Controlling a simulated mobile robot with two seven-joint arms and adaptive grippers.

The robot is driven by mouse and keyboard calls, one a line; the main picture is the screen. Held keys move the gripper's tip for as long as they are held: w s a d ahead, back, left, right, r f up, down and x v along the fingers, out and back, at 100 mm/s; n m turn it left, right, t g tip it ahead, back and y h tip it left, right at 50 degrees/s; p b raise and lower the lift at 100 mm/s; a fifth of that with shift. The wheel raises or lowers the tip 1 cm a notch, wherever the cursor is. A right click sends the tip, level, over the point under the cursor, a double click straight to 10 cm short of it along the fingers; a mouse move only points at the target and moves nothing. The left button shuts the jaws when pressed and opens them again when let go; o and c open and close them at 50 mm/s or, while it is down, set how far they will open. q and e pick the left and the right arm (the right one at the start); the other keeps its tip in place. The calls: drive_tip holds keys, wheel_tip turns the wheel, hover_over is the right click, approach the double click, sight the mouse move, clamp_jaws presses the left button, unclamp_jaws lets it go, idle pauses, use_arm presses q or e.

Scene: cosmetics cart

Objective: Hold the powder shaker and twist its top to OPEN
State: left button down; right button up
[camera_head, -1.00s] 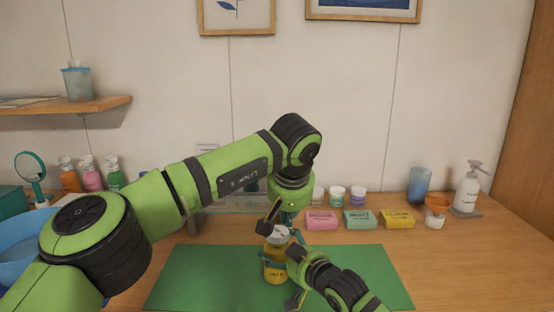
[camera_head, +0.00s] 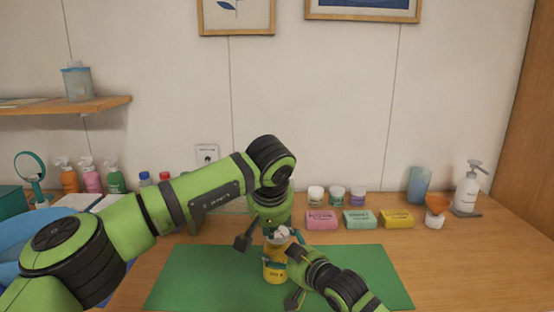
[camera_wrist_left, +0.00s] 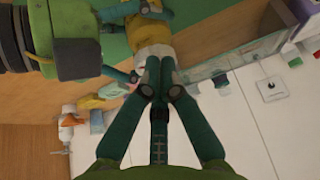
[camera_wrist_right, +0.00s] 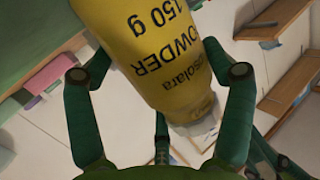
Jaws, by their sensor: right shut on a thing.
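The yellow powder shaker (camera_head: 275,272) stands upright above the green mat, with its white top (camera_head: 278,236) uppermost. My right gripper (camera_head: 290,262) comes from the lower right and is shut around the shaker's yellow body. The right wrist view shows the printed body (camera_wrist_right: 165,55) between the two fingers. My left gripper (camera_wrist_left: 162,90) is above the shaker, with its fingertips together right by the white top (camera_wrist_left: 155,55). The top lies just beyond these tips, not visibly between them. Whether the tips touch it I cannot tell.
The green mat (camera_head: 200,275) lies beneath both grippers. Pink (camera_head: 321,220), mint (camera_head: 360,220) and yellow (camera_head: 397,219) boxes stand behind it, with small jars (camera_head: 337,195) farther back. A pump bottle (camera_head: 468,190) stands at the right. The mat's right part is clear.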

use_arm(q)
drive_tip(key=shift+f, duration=1.25)
drive_tip(key=shift+w, duration=0.2)
drive_tip(key=shift+d, duration=0.25)
drive_tip(key=shift+s+d, duration=0.15)
drive_tip(key=shift+d, duration=0.85)
drive_tip(key=shift+w+d, duration=0.2)
drive_tip(key=shift+d, duration=0.25)
drive_tip(key=shift+s, duration=0.15)
